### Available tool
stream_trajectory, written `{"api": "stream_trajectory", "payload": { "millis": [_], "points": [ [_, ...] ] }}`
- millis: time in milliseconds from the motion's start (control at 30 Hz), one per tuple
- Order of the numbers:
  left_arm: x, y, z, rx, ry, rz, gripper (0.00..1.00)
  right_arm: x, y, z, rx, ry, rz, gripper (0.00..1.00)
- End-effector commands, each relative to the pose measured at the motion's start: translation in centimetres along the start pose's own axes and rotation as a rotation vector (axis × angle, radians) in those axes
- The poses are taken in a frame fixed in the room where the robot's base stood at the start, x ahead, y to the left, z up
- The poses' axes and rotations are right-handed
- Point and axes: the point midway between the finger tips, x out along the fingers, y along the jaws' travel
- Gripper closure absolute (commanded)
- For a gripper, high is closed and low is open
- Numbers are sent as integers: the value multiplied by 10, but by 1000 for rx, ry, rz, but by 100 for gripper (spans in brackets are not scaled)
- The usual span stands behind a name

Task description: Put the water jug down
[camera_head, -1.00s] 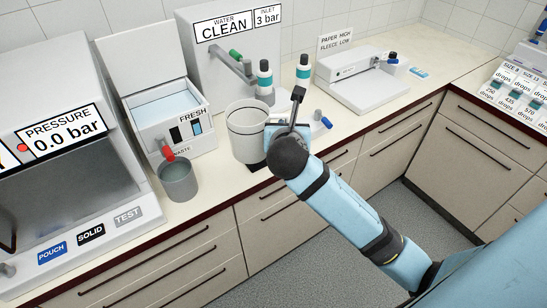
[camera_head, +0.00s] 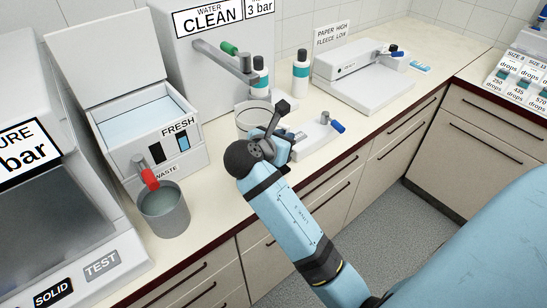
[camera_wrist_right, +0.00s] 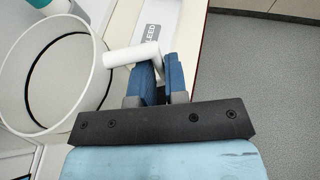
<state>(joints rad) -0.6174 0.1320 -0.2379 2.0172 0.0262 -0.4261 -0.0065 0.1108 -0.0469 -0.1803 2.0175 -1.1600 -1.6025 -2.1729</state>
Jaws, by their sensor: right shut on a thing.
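The water jug (camera_head: 245,122) is a white, round, open-topped vessel in front of the water unit in the head view. My wrist hides most of its body and base there, so I cannot tell whether it touches the counter. In the right wrist view the jug (camera_wrist_right: 28,75) fills the left side, with a dark ring inside it. My right gripper (camera_wrist_right: 163,70) is shut on the jug's white handle (camera_wrist_right: 135,55), which sticks out toward the right. The right gripper also shows in the head view (camera_head: 281,146), at the jug's right front. My left gripper is not in view.
The water unit (camera_head: 185,60) has a green-handled tap (camera_head: 226,47) above the jug. Two bottles (camera_head: 300,74) stand behind. A grey pot (camera_head: 165,215) stands under the red-handled waste tap, left of the jug. Counter shows between pot and jug.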

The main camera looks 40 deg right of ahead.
Motion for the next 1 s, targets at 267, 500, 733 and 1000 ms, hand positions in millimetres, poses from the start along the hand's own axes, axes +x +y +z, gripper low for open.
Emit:
{"api": "stream_trajectory", "payload": {
  "millis": [267, 500, 733, 1000],
  "points": [
    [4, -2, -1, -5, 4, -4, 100, 10, 0, -26, -1, 0, 1, 100],
    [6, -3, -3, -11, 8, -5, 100, 23, 0, -56, -1, -1, 2, 100],
    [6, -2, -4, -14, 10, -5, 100, 23, 0, -56, 1, -1, 3, 100],
    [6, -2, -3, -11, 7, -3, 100, 24, 0, -59, 1, 0, 2, 61]
  ]
}}
